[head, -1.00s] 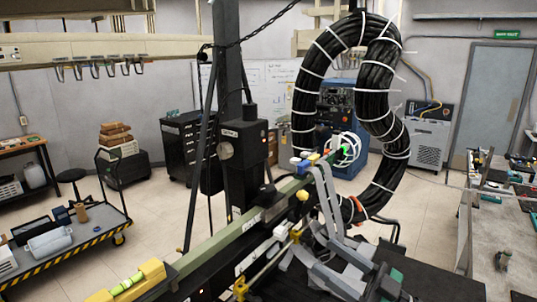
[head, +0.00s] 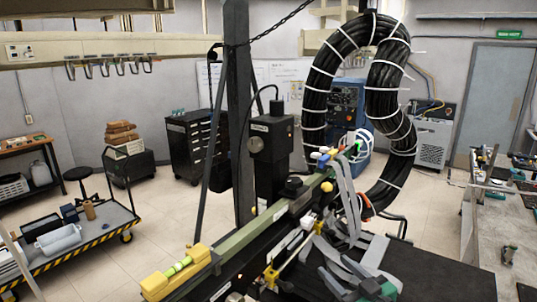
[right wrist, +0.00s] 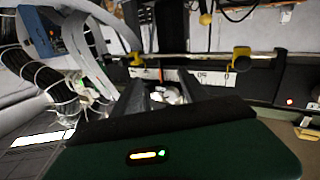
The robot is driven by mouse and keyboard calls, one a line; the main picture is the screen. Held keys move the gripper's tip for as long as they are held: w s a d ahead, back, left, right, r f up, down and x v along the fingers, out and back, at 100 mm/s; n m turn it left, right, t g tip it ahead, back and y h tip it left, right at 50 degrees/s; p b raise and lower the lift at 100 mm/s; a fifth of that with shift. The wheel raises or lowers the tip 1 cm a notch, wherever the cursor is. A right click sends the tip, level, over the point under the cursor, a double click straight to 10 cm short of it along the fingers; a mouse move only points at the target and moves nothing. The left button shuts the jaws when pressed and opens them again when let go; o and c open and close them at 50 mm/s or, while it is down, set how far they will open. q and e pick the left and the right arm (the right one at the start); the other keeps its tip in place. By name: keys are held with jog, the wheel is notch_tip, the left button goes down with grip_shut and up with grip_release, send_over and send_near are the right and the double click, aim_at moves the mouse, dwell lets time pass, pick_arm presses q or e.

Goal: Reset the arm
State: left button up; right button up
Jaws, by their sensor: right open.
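My right gripper (head: 340,280) shows at the bottom of the head view, a dark and green shape right of the long rail (head: 240,235). In the right wrist view, its two dark fingers (right wrist: 167,92) stand apart, with a gap between them. I see nothing clearly held. My left gripper is in neither view.
A large black cable coil (head: 334,62) with white ties hangs behind the rail. Grey bands (head: 347,195) run beside the rail, close to my right gripper. A dark post (head: 237,120) stands left of the coil. A cart (head: 118,215) is at left, a cluttered bench (head: 490,215) at right.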

jog(key=s+d+f+m+g+h+b, duration=0.2)
jog(key=s+f+m+g+h, duration=0.8)
jog(key=s+f, duration=1.45)
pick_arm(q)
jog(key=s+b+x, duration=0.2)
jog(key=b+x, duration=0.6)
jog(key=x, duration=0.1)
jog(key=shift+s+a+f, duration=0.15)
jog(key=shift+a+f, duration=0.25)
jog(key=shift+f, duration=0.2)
pick_arm(e)
notch_tip(320, 180, down, 8)
jog(key=n+g+y, duration=0.2)
jog(key=n+g, duration=0.1)
jog(key=shift+d+r+n, duration=0.15)
jog(key=shift+n, duration=0.15)
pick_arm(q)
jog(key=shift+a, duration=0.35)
pick_arm(e)
jog(key=shift+a+r, duration=0.1)
jog(key=shift+a, duration=0.3)
